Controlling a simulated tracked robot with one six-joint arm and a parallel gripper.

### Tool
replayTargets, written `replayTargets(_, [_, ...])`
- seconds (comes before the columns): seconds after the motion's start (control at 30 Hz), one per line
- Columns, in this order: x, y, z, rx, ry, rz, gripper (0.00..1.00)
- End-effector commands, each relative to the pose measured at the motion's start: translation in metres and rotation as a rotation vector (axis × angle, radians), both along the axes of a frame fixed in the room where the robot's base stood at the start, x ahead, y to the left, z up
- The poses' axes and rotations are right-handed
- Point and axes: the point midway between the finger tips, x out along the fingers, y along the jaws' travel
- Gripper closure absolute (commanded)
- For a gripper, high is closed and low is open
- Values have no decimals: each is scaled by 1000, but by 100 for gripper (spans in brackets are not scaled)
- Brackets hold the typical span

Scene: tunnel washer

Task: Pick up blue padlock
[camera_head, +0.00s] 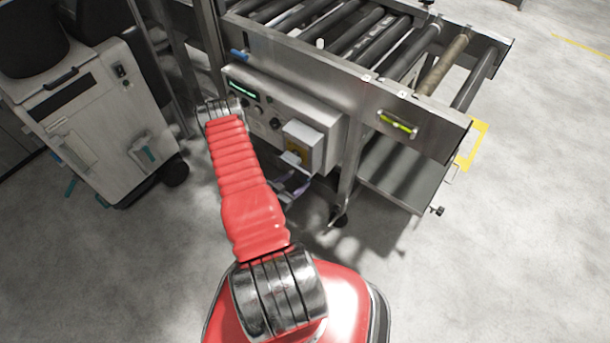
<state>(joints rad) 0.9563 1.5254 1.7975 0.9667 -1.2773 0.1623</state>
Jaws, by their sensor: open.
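A small blue object (239,56) sits at the left end of the roller conveyor's metal side frame. It may be the blue padlock, but it is too small to tell for certain. My red arm rises from my base and bends at a metal joint beside the control panel. My gripper (293,186) shows in part as pale jaws just below the grey switch box, right of the red arm link. It is open, with no held object visible, and it is well below and right of the small blue object. The arm hides part of it.
A control panel (268,108) and a grey switch box with a yellow plate (303,146) are on the conveyor's side. The roller conveyor (420,122) has a spirit level on its frame. A pale wheeled machine (98,125) stands left.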

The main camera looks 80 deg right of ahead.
Motion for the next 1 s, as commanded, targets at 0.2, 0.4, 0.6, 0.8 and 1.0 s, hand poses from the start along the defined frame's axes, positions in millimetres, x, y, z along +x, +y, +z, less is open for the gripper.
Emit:
replayTargets(0.2, [-12, -21, -10, 0, 0, -3, 44])
replayTargets(0.4, [-13, -27, -12, -1, 1, 1, 44])
replayTargets(0.6, [-13, -26, -12, 0, 1, 0, 44])
replayTargets(0.8, [-13, -26, -12, 0, 1, 0, 44])
replayTargets(1.0, [-13, -26, -12, 0, 1, 0, 55])
